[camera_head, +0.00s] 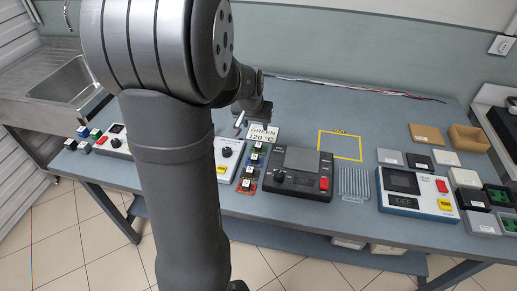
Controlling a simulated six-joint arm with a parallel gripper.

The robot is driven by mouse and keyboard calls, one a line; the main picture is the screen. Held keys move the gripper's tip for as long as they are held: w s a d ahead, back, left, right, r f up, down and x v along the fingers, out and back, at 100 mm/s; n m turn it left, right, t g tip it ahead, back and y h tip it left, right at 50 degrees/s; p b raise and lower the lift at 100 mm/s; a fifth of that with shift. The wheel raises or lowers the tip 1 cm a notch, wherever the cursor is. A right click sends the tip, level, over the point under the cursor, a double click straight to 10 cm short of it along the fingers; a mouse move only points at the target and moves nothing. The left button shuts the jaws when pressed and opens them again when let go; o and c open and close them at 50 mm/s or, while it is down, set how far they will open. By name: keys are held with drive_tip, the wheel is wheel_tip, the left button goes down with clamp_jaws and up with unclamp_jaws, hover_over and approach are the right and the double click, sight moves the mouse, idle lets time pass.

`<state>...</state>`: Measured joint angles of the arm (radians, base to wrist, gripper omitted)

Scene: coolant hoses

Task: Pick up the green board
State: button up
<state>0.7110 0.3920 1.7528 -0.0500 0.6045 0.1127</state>
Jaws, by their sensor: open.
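A column of small coloured boards with white labels lies on the bench just right of my arm. The green board appears to be the one (251,161) near the middle of this column, between boards that look blue and orange-red; the colours are hard to tell at this size. A white card (263,133) reading "GREEN 120 °C" stands behind the column. My gripper (257,119) is above the bench by this card, behind the boards and apart from them. It is open; its fingertips are small and partly unclear. I see nothing held.
A black device (298,171) with a red button stands right of the boards, and a white device (228,152) with a knob stands left. A yellow outlined area (340,146) is empty. Further right are a finned block (354,184), a tester (415,193) and several small boxes.

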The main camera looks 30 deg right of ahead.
hover_over(259, 145)
drive_tip(key=s+a, duration=0.1)
drive_tip(key=s, duration=0.1)
drive_tip(key=f, duration=0.9)
drive_tip(key=shift+w+a+f, duration=0.15)
drive_tip(key=shift+w, duration=0.1)
drive_tip(key=shift+a+x, duration=0.15)
drive_tip(key=shift+x, duration=1.2)
drive_tip(key=shift+a+x, duration=0.1)
drive_tip(key=shift+x, duration=1.2)
drive_tip(key=shift+f, duration=0.1)
clamp_jaws()
